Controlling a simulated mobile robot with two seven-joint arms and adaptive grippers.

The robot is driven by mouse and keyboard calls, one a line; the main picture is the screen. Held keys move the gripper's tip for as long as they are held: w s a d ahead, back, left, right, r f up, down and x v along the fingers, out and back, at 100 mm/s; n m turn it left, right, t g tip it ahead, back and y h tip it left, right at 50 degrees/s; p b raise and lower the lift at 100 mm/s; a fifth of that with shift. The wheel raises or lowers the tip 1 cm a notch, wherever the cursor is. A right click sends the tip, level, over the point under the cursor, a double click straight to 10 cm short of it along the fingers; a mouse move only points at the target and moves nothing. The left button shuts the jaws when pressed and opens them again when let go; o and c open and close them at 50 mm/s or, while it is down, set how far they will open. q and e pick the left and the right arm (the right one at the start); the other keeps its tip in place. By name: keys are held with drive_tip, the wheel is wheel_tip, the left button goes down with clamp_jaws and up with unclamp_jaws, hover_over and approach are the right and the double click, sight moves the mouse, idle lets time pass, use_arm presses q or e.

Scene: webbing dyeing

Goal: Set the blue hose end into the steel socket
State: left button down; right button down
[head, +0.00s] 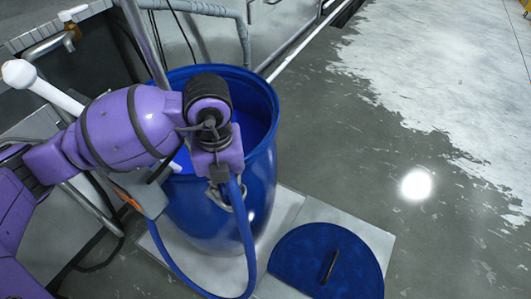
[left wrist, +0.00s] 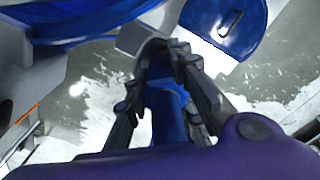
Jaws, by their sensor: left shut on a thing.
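My left gripper (head: 218,173) is at the near right side of a blue barrel, pointing down. In the left wrist view its dark fingers (left wrist: 168,65) are closed around the blue hose end (left wrist: 168,112). The blue hose (head: 247,235) hangs from the gripper and loops low in front of the barrel. A small grey metal piece (head: 219,197), perhaps the steel socket, shows just under the gripper against the barrel. A pale grey notched part (left wrist: 145,38) lies beyond the fingertips in the left wrist view. I cannot tell whether the hose end touches it. My right gripper is out of view.
The open blue barrel (head: 262,165) stands on a pale plate (head: 290,205). A round blue lid (head: 300,262) with a dark handle lies beside it. A steel tank with pipes (head: 205,8) is behind and left. The floor to the right is clear.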

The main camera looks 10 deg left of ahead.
use_arm(q)
drive_tip(key=shift+a, duration=0.1)
drive_tip(key=c, duration=1.4)
unclamp_jaws()
drive_tip(key=shift+w+r, duration=0.1)
drive_tip(key=shift+r, duration=0.05)
wheel_tip(320, 180, up, 12)
drive_tip(key=shift+f, duration=0.15)
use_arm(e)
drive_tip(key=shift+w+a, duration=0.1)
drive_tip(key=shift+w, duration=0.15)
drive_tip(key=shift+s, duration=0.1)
